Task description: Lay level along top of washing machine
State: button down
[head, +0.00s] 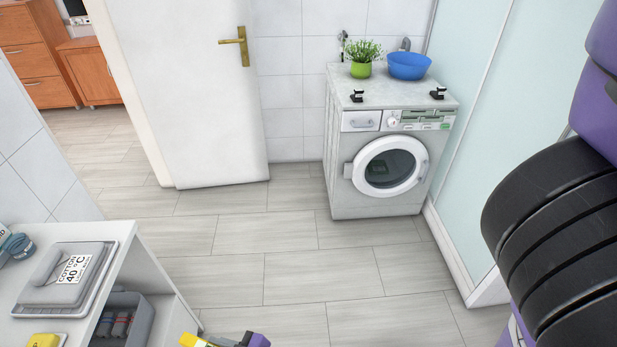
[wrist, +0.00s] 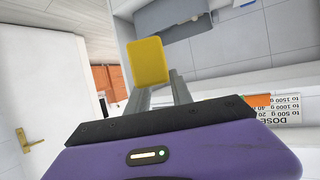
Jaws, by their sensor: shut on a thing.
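The white washing machine (head: 345,165) stands against the far tiled wall, with its round door shut. On its top are a green potted plant (head: 361,68), a blue bowl (head: 408,67) and two small black pieces (head: 357,95) (head: 437,93) near the front corners. The front strip of the top between them is clear. My gripper (head: 222,341) shows at the bottom edge of the head view, far from the machine. It is shut on the yellow level (wrist: 148,63), seen end-on beyond the fingers in the wrist view. Most of the level is hidden or out of frame.
A white shelf unit (head: 128,245) at the lower left bears a grey tray with a "COTTON 40 °C" label (head: 73,269), a yellow item (head: 47,340) and a grey bin (head: 137,318). A white door (head: 185,100) stands left of the machine. The tiled floor (head: 285,240) between is open.

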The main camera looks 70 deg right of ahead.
aim_at(399, 98)
jog(key=i+z, duration=0.1)
jog(key=z, duration=0.35)
jog(key=i+z, duration=0.1)
jog(key=z, duration=0.35)
jog(key=i+z, duration=0.15)
jog(key=z, duration=0.3)
jog(key=i+j+z, duration=0.1)
jog(key=z, duration=0.35)
jog(key=i+j+z, duration=0.35)
jog(key=j+z, duration=0.2)
jog(key=i+j+z, duration=0.25)
jog(key=j+z, duration=0.25)
jog(key=j, duration=0.15)
